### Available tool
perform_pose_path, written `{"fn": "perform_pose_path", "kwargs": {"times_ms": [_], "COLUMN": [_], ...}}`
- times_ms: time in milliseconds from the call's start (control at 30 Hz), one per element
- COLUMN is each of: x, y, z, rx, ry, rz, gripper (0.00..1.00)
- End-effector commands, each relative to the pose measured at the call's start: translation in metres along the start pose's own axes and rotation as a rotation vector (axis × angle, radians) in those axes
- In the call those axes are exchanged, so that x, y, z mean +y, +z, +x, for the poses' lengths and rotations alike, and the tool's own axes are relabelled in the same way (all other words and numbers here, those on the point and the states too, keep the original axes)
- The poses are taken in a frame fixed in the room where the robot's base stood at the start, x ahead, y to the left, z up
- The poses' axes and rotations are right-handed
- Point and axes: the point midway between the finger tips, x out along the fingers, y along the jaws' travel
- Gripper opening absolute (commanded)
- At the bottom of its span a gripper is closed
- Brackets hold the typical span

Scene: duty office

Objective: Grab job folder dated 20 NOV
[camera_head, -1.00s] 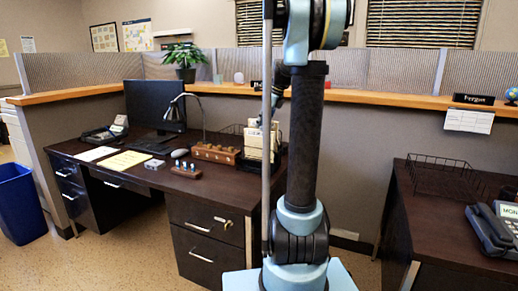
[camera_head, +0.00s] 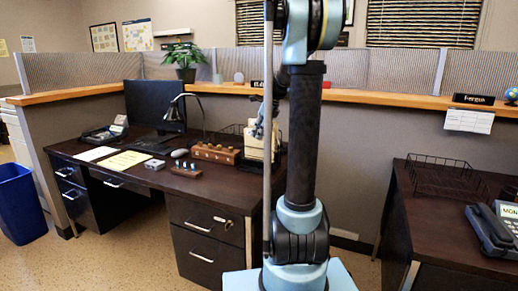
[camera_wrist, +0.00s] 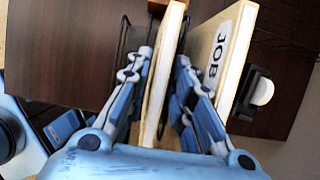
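In the wrist view, a cream job folder (camera_wrist: 165,70) stands edge-on between the two fingers of my gripper (camera_wrist: 164,68). The fingers are apart on either side of it, with a small gap at the left finger. A second folder marked "JOB" (camera_wrist: 222,55) stands to the right, outside the right finger. No 20 NOV date is readable on either folder. In the head view, the folders (camera_head: 254,146) stand upright in a rack at the desk's right end. My gripper there is small and partly hidden by a grey pole and my arm.
The dark desk (camera_head: 215,190) also holds a monitor (camera_head: 154,105), a lamp (camera_head: 178,100), a wooden block organizer (camera_head: 215,153) and a small pen stand (camera_head: 186,171). A wooden-topped partition (camera_head: 225,89) runs behind. A second desk (camera_head: 440,215) with a wire tray stands right.

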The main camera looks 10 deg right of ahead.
Motion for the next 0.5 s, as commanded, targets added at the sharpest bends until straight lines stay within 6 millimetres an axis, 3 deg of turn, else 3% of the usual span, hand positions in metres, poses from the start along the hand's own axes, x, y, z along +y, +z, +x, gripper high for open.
{"fn": "perform_pose_path", "kwargs": {"times_ms": [100, 200, 500], "x": [-0.0001, -0.0001, 0.0], "y": [-0.0006, -0.0005, -0.0005], "z": [0.0014, 0.0011, 0.001], "rx": [0.0, 0.0, 0.0], "ry": [0.0, 0.0, 0.0], "rz": [0.0, 0.0, 0.0], "gripper": [0.22, 0.0, 0.0]}}
